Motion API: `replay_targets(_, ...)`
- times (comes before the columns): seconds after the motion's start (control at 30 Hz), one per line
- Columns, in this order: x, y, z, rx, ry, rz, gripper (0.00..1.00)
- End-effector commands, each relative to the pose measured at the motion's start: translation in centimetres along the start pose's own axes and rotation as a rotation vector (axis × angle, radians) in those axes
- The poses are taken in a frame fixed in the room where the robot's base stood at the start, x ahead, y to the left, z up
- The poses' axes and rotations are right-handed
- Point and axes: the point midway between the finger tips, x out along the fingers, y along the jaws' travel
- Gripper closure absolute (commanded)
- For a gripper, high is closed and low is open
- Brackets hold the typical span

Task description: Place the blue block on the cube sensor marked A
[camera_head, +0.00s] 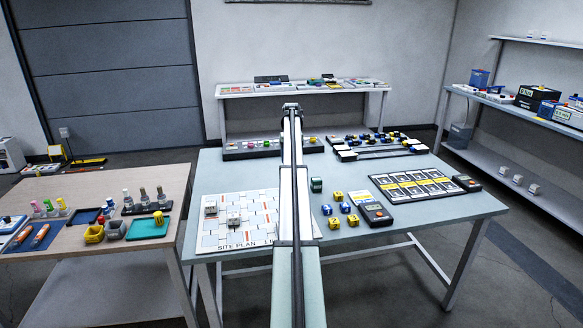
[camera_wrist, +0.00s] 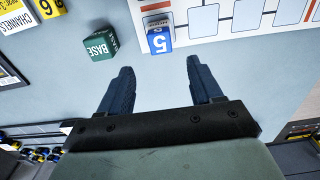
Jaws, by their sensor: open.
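In the wrist view, a blue block (camera_wrist: 160,40) marked 5, with a white part, stands on the table at the site plan's edge. My gripper (camera_wrist: 158,63) is open and empty, with its two dark fingers apart and pointing towards the block, which lies just beyond the fingertips. In the head view, my arm hides the gripper's fingers and that block's spot. Small blue cubes (camera_head: 327,209) and yellow cubes (camera_head: 353,220) stand right of my arm. I cannot read a letter A on any of them.
A green BASE block (camera_wrist: 100,45) stands left of the blue block in the wrist view. The site plan (camera_head: 238,222) bears small grey devices. A card panel (camera_head: 416,184) and handheld meters (camera_head: 376,214) lie to the right. Racks of small parts (camera_head: 375,142) line the table's back.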

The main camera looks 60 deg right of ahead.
Motion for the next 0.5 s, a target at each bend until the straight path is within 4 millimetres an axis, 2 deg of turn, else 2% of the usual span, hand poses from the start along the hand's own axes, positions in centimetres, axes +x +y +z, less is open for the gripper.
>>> replay_targets(0.2,-2.0,0.0,0.0,0.000,0.001,0.000,0.35)
replay_targets(0.5,-2.4,0.0,0.0,0.000,0.000,0.000,0.35)
